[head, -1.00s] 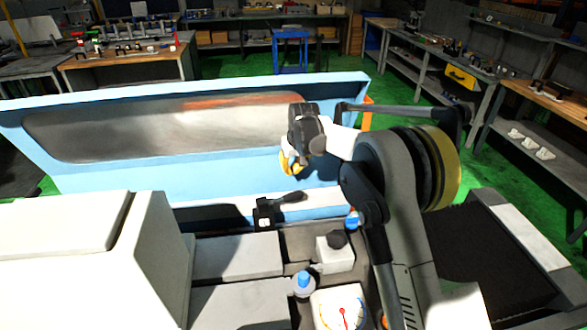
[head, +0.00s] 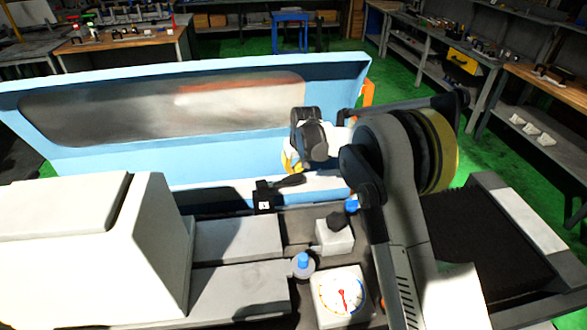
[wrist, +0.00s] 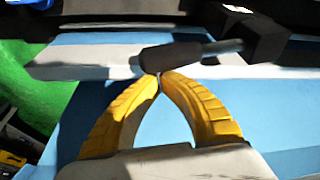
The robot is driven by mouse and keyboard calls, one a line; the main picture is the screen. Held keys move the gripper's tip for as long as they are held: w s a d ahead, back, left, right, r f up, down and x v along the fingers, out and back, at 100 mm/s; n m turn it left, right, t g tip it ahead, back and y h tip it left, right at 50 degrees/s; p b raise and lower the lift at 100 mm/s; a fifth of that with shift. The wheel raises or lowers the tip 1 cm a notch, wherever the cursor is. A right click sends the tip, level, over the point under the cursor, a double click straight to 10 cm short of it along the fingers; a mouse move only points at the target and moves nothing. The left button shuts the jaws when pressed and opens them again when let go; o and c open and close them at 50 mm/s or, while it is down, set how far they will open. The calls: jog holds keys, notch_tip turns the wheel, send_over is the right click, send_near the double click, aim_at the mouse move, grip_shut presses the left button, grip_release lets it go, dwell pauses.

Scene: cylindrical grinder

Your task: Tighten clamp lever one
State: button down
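Clamp lever one (head: 264,196) is a black clamp with a small white number label, on the machine bed in the head view. Its dark handle (head: 289,181) points right. In the wrist view, the rounded black grip (wrist: 172,57) lies across the upper middle, on a grey rod from a black block (wrist: 255,38). My gripper (wrist: 160,75) has two yellow fingers whose tips meet just below the grip, with nothing seen between them. Whether the tips touch the grip cannot be told. In the head view, my gripper (head: 291,162) hangs just above the handle, its fingers partly hidden.
A blue guard panel with a window (head: 160,110) stands behind the lever. In front are a block with a black knob (head: 335,234), a blue-capped button (head: 303,264) and a dial gauge (head: 341,297). A large white housing (head: 80,250) stands left.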

aim_at(299, 174)
jog(key=shift+s+d+f+m+b, duration=0.15)
jog(key=shift+s+d+m+b, duration=0.6)
jog(key=shift+s, duration=0.2)
jog(key=shift+s+d, duration=0.15)
jog(key=shift+s, duration=0.3)
jog(key=shift+w, duration=0.1)
